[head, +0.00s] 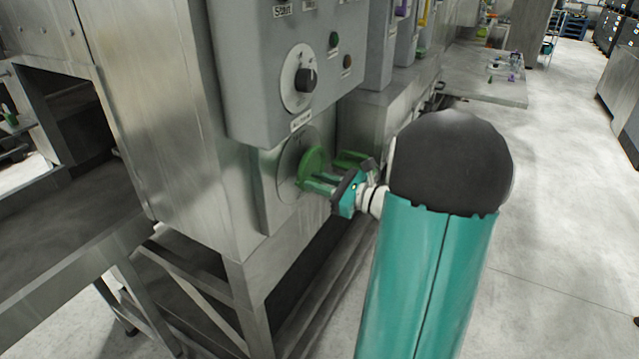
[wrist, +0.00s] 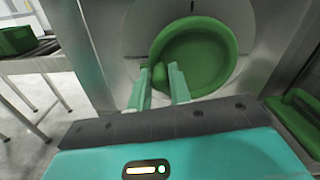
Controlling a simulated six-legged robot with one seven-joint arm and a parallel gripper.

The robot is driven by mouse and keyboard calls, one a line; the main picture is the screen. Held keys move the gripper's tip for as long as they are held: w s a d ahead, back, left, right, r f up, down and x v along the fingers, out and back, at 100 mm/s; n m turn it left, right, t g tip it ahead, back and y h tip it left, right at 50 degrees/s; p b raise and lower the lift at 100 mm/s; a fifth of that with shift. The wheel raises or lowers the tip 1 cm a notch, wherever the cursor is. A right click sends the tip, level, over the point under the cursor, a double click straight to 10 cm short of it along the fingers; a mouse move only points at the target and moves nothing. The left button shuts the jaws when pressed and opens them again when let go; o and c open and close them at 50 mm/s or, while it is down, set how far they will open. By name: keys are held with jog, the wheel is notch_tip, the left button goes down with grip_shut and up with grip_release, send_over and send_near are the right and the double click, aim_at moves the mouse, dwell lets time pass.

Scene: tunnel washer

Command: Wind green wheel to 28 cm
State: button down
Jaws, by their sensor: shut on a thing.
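The green wheel (head: 313,162) is mounted upright on a round grey plate (head: 291,165) low on the steel machine's side. In the wrist view the wheel (wrist: 203,52) shows as a dished disc with a thick rim and a small green handle knob (wrist: 159,74) at its lower left. My gripper (head: 308,184) reaches the wheel from the right. In the wrist view its two teal fingers (wrist: 160,84) stand on either side of the knob and are shut on it. The gripper covers part of the wheel in the head view. No readable centimetre scale shows.
A grey control box (head: 285,70) with a black dial (head: 306,79) hangs just above the wheel. Another green part (head: 350,160) is close by on the right. A steel table (head: 75,245) stands at left. Open floor (head: 560,200) lies at right.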

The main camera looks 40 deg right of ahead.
jog(key=shift+r, duration=0.15)
jog(key=c, duration=1.3)
grip_release()
jog(key=shift+s, duration=0.1)
jog(key=v, duration=1.3)
jog(key=shift+s, duration=0.35)
